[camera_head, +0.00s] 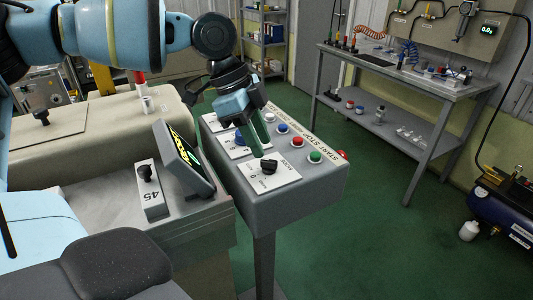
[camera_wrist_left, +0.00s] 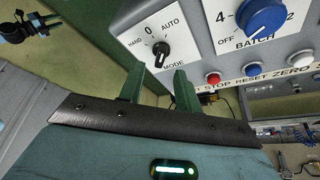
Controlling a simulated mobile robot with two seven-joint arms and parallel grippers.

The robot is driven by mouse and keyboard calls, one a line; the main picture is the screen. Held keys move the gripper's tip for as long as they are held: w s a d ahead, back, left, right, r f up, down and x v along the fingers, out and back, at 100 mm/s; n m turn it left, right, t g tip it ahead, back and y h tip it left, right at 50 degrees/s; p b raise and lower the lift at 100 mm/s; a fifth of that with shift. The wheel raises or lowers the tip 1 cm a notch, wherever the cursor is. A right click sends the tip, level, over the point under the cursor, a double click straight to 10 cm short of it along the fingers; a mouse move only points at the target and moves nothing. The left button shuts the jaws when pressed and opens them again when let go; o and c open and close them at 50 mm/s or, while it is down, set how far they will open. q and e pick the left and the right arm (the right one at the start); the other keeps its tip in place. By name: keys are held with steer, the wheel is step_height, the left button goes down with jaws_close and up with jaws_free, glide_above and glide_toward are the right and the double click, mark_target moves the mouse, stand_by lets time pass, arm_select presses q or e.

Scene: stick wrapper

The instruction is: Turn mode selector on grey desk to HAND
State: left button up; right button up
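The mode selector (camera_head: 268,167) is a black knob on a white plate at the near end of the grey desk (camera_head: 300,185). In the left wrist view the mode selector (camera_wrist_left: 160,49) has HAND on its left, 0 in the middle and AUTO on its right. My left gripper (camera_head: 257,150) is just above and behind the knob in the head view. Its green fingers (camera_wrist_left: 159,72) are apart and empty in the wrist view, with the knob beyond their tips. Contact is not visible.
A blue BATCH knob (camera_wrist_left: 265,17) sits beside the selector. Red (camera_head: 298,142), green (camera_head: 315,156) and blue (camera_head: 282,128) buttons run along the desk's right side. A tilted display (camera_head: 184,158) and a lever box (camera_head: 150,190) stand left of the desk. A workbench (camera_head: 410,80) is farther back.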

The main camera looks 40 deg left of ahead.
mark_target(269, 160)
arm_select(q)
steer(key=shift+x, duration=2)
steer(key=shift+c, duration=0.2)
jaws_close()
